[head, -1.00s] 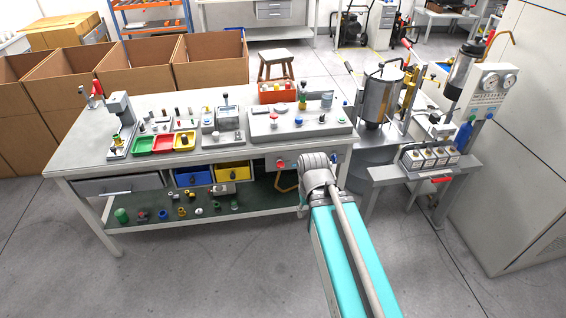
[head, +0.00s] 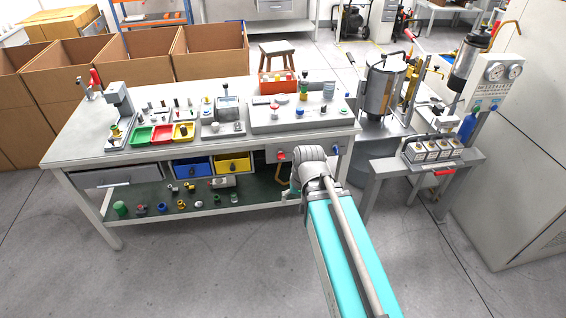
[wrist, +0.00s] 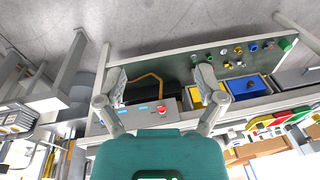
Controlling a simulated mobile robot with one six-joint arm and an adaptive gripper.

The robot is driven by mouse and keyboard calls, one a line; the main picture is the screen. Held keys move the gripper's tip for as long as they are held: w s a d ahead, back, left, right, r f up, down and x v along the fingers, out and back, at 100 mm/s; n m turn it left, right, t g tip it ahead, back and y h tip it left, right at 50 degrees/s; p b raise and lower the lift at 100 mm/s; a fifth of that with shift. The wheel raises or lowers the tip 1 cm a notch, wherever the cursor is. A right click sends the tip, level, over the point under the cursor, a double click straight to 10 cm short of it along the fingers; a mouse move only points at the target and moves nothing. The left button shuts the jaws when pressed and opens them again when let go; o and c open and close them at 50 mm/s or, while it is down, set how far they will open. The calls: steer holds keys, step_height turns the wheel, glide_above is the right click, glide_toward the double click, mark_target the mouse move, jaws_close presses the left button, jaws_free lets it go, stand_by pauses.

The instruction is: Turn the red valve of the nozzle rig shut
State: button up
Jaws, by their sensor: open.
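The nozzle rig (head: 432,152) is a row of grey blocks on a low grey stand, right of the long table. A red lever-like valve handle (head: 445,172) sticks out at its front edge. In the wrist view, what looks like the rig lies at the far left edge, with its valve not clearly seen. My gripper (wrist: 162,80) is open, with nothing between its fingers. It points toward the table's front, well left of the rig and apart from it. In the head view my wrist hides most of the gripper.
The long table (head: 75,148) stands in front of me. Its front panel carries a red knob (wrist: 162,109) near a yellow bent loop (wrist: 150,78). A metal tank (head: 381,90) and gauge panel (head: 497,82) stand behind the rig. A tall cabinet (head: 530,150) bounds the right. Floor before the rig is clear.

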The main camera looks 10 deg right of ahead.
steer(key=w+a+f+m+t+y+b, duration=0.45)
steer(key=w+a+f+b, duration=0.2)
steer(key=w+b, duration=0.35)
steer(key=m+t+h+b, duration=0.6)
steer(key=m+t+b, duration=0.6)
steer(key=m+b, duration=1.8)
glide_toward(282, 159)
steer(key=s+p, duration=0.1)
steer(key=s, duration=0.2)
steer(key=shift+s+f+m, duration=0.1)
steer(key=shift+s+m, duration=0.05)
steer(key=shift+m, duration=0.1)
steer(key=w, duration=1.3)
steer(key=shift+w, duration=0.4)
